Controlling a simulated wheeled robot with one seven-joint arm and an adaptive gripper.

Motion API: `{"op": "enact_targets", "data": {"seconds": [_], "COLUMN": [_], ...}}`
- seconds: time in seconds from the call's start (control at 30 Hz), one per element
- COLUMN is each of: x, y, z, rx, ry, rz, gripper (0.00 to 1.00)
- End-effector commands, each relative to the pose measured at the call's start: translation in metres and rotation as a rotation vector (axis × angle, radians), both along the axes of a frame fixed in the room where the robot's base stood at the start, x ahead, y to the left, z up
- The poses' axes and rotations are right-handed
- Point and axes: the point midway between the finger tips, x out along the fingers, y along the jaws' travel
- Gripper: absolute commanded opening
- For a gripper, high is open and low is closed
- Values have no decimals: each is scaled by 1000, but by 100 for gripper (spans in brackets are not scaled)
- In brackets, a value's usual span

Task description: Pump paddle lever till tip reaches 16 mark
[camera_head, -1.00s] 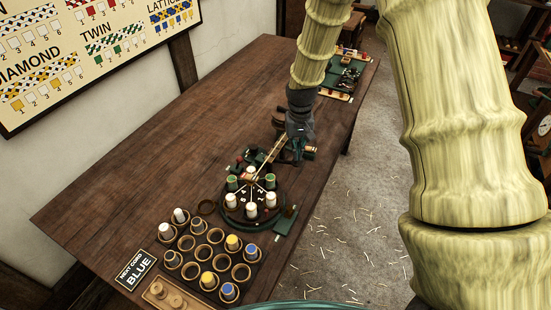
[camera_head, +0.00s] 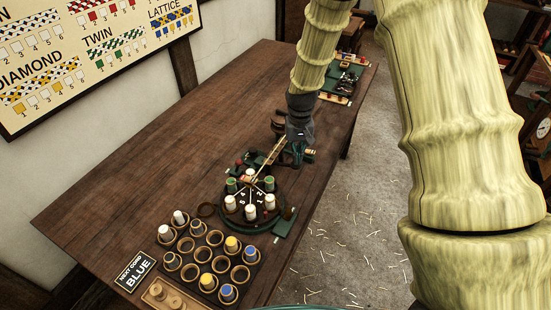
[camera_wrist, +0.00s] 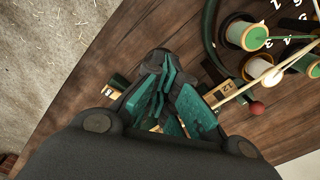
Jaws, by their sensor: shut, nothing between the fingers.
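My gripper (camera_head: 296,158) is shut and empty, low over the braiding device. In the wrist view its teal fingers (camera_wrist: 165,88) are together. A paddle lever is not clearly made out; part of the device is hidden behind my gripper. The round braiding disc (camera_head: 252,213), with white and green bobbins, stands just nearer the camera. Pale cords run from it toward my gripper. A red ball knob (camera_wrist: 257,107) sits beside the scale plate. I cannot read a 16 mark.
A rack of cups (camera_head: 213,247), some with white, yellow or blue bobbins, stands at the table's near end. Another green device (camera_head: 345,78) is at the far end. The left side of the table is bare.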

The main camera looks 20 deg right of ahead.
Motion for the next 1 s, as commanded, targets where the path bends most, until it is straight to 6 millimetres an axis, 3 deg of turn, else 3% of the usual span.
{"op": "enact_targets", "data": {"seconds": [1.0], "x": [0], "y": [0], "z": [-12], "rx": [0], "ry": [-1], "rz": [0], "gripper": [0]}}
